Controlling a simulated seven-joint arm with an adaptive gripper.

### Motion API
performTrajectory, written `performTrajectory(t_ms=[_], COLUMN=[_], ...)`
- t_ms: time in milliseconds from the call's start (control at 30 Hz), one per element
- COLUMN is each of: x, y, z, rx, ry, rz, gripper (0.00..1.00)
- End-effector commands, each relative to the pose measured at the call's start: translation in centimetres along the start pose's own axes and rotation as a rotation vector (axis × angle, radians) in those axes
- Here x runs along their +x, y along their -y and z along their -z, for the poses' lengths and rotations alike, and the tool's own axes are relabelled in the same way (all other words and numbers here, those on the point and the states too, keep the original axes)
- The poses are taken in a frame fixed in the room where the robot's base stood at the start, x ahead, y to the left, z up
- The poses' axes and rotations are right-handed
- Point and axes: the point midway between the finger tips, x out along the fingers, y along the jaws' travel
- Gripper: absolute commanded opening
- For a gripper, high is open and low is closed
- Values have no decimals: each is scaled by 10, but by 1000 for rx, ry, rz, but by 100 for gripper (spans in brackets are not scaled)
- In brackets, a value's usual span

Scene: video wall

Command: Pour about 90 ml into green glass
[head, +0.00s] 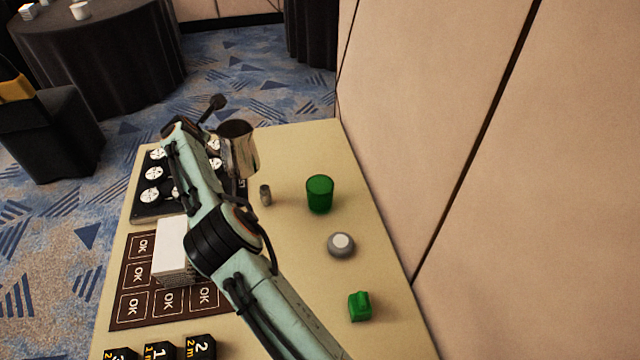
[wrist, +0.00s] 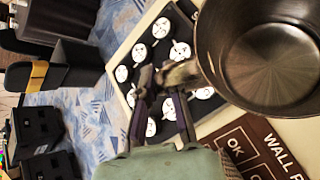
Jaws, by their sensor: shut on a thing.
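The green glass (head: 320,193) stands upright on the cream table, right of the arm in the head view. It is not in the wrist view. A metal pitcher (head: 243,150) hangs at the end of my arm, above the far part of the table and left of the glass. In the wrist view the pitcher (wrist: 262,60) shows its open rim and inside wall; I cannot tell how much liquid is in it. My gripper (wrist: 170,80) is shut on the pitcher's handle side. The pitcher is apart from the glass.
A small grey cylinder (head: 265,195) stands left of the glass. A grey round knob (head: 341,245) and a green block (head: 360,306) lie nearer. A black tray of white dials (head: 152,173), a white box (head: 172,250) and an OK board (head: 133,305) are left. A wall (head: 440,130) borders the right.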

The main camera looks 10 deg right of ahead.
Motion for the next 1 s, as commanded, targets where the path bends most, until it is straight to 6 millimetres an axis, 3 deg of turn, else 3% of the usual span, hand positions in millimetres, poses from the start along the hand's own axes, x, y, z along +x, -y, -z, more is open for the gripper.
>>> performTrajectory(t_ms=[100, 400, 1000], x=[24, 47, 44], y=[22, 60, 66], z=[-4, -3, -10], rx=[10, 41, 81], ry=[8, 31, 36], rz=[13, 36, -7], gripper=[0, 0, 0])
